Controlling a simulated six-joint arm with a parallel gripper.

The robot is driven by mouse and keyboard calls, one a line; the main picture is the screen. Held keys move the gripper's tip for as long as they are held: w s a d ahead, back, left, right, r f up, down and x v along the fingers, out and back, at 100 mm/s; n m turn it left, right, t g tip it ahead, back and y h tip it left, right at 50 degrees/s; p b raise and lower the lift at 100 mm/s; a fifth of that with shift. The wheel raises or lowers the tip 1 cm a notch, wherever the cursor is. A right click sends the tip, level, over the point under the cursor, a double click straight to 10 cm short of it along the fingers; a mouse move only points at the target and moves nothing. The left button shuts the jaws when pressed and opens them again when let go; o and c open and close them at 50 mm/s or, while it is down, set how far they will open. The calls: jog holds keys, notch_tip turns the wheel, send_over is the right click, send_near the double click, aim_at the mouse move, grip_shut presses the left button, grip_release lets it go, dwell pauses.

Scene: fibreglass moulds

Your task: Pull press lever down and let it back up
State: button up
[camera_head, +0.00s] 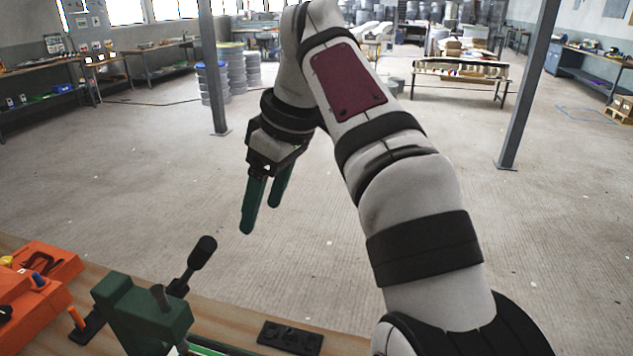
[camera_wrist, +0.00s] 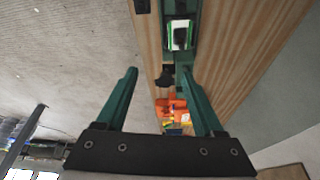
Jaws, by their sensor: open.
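The green press (camera_head: 140,312) stands on the wooden bench at the lower left of the head view. Its lever (camera_head: 195,262) slants up and to the right from the press and ends in a black knob. My gripper (camera_head: 260,219) is open and empty, with two green fingers pointing down. In the head view it hangs above and to the right of the knob, apart from it. In the wrist view, the dark knob (camera_wrist: 165,78) shows between the fingertips (camera_wrist: 158,72), farther off than they are. The lower part of the lever is partly hidden by the press.
Orange cases (camera_head: 40,290) with small coloured parts sit on the bench left of the press. A black plate with holes (camera_head: 290,337) lies to its right. The bench edge (camera_head: 235,300) runs behind the press. The space around my gripper is clear.

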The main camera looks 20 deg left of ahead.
aim_at(204, 257)
jog(key=a+n, duration=0.4)
jog(key=a, duration=0.3)
jog(key=shift+y, duration=0.3)
jog(key=x, duration=1.4)
jog(key=shift+s+f, duration=0.3)
jog(key=shift+f, duration=0.1)
grip_shut()
